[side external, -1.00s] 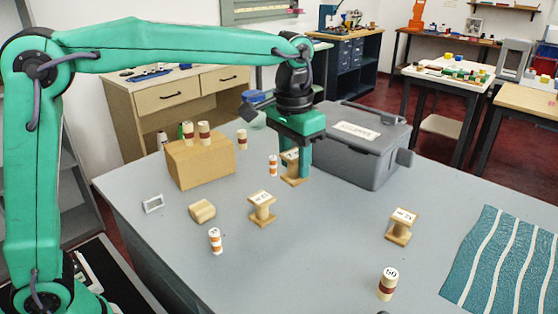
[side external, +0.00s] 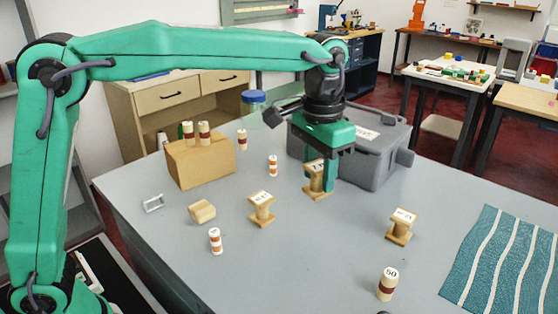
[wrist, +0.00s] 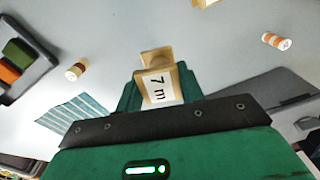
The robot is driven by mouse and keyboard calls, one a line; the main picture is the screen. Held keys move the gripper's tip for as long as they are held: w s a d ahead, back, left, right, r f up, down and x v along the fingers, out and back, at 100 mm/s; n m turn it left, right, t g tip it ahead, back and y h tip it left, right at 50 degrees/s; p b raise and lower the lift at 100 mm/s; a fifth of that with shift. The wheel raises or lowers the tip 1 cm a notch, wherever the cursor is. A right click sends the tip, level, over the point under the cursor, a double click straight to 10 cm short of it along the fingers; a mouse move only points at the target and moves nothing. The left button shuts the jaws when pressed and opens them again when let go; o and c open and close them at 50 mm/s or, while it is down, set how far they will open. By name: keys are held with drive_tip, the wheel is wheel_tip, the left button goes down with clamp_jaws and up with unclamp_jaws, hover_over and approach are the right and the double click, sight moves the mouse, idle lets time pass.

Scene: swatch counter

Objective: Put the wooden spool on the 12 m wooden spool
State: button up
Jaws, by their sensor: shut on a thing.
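My gripper (side external: 319,172) is shut on a wooden spool (side external: 316,182), upright with a white label on top. In the wrist view the held spool (wrist: 160,88) reads "7 m" between the green fingers (wrist: 160,92). Two other wooden spools stand upright on the counter: one (side external: 262,210) left of and nearer than my gripper, and one (side external: 401,228) to the right. Their labels are too small for me to read surely, so I cannot tell which is the 12 m one. The gap under the held spool is hard to judge.
A grey lidded box (side external: 375,160) stands close behind my gripper. A cardboard box (side external: 200,165) with banded cylinders on it stands left.

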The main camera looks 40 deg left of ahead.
drive_tip(key=w+a+f, duration=0.1)
drive_tip(key=w+a, duration=0.1)
drive_tip(key=w+a+f, duration=0.4)
drive_tip(key=shift+w+a+f, duration=0.1)
drive_tip(key=shift+w+f, duration=0.15)
drive_tip(key=shift+w, duration=0.1)
drive_tip(key=shift+f, duration=0.1)
drive_tip(key=shift+f, duration=1.9)
drive_tip(key=shift+f, duration=0.15)
drive_tip(key=o, duration=1)
drive_tip(key=shift+o, duration=0.2)
